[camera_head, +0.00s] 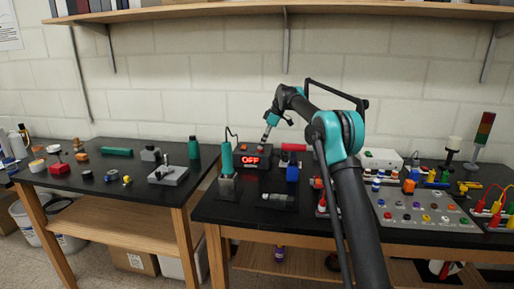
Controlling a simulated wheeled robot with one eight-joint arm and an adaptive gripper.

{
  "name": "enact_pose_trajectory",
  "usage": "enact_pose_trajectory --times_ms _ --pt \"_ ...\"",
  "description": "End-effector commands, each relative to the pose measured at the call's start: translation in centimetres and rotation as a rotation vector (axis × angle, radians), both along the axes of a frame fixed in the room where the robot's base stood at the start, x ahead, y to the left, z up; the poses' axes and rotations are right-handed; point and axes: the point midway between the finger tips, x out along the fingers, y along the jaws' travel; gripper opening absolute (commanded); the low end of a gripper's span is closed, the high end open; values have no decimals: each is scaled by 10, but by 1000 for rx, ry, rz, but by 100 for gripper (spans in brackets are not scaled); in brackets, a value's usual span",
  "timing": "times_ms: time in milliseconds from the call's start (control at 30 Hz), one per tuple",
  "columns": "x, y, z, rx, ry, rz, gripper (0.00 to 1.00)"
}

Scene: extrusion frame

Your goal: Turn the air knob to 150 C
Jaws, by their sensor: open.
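A dark rework station (262,150) stands at the back left of the right table, with a red lit display (250,160) reading OFF. The air knob is too small or hidden for me to tell it apart on the station. My gripper (265,138) points down just above the station, a little right of the display. It is open, and I see nothing held in it. I cannot tell whether its fingertips touch the station.
A teal-handled tool (227,156) stands in a holder left of the station. A red-handled item (294,147) and a blue block (292,173) are to its right. A shelf (300,10) runs overhead.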

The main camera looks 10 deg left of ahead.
Motion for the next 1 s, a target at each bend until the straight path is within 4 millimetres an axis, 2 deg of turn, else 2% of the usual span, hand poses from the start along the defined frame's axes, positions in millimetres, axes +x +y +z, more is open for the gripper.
enact_pose_trajectory --times_ms 200,467,867,1000 --pt "8 -1 -14 0 0 1 48" --pt "8 0 -15 0 0 1 48" --pt "8 0 -15 0 0 1 0" --pt "8 0 -14 0 -1 -1 0"
